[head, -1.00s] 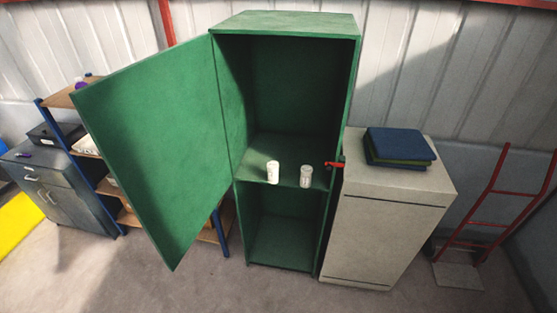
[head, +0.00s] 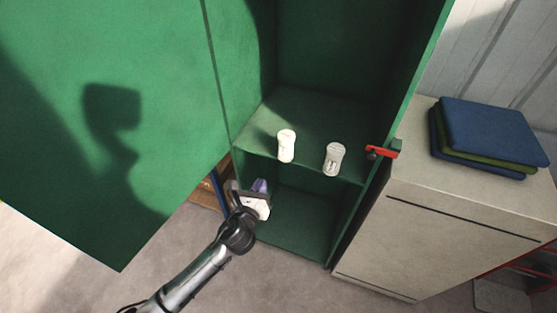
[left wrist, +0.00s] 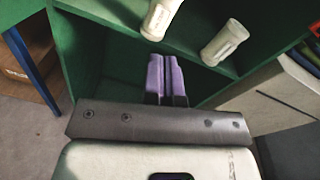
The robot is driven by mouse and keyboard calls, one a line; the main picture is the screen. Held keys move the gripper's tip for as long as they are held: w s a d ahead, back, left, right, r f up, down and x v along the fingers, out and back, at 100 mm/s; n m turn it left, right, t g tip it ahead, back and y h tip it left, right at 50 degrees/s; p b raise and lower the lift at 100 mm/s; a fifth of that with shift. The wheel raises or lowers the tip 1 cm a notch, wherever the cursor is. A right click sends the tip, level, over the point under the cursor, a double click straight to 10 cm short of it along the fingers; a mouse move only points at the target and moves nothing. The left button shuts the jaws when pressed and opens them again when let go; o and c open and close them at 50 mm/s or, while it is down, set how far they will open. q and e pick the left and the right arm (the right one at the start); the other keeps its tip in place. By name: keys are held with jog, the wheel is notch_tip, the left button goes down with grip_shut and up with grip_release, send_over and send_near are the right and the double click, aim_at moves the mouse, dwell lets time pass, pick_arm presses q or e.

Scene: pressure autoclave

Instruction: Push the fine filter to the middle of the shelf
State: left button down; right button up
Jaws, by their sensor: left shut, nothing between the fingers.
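Two white cylinders stand upright near the front edge of the green cabinet's shelf (head: 310,125). The left cylinder (head: 286,146) is plain white with faint marks. The right cylinder (head: 334,158) is greyer, with a dark label. I cannot tell which one is the fine filter. My left gripper (head: 261,186) is in front of the cabinet, below the shelf edge and lower left of the left cylinder. Its purple fingers (left wrist: 166,76) are shut and empty. In the left wrist view the left cylinder (left wrist: 160,18) and right cylinder (left wrist: 225,42) are beyond the fingertips, untouched. My right gripper is out of view.
The open green door (head: 100,110) fills the left side. A red latch (head: 383,150) sits on the cabinet's right wall. A beige cabinet (head: 440,220) with folded blue and green cloths (head: 490,135) stands at right. The shelf behind the cylinders is clear.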

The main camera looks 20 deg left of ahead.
pick_arm(q)
jog(key=w+m, duration=0.2)
jog(key=m, duration=0.1)
jog(key=h+b, duration=0.1)
jog(key=b, duration=0.1)
send_near(284, 145)
jog(key=shift+t, duration=0.4)
jog(key=w, duration=0.7)
jog(key=shift+w+f, duration=0.25)
jog(key=shift+f, duration=0.15)
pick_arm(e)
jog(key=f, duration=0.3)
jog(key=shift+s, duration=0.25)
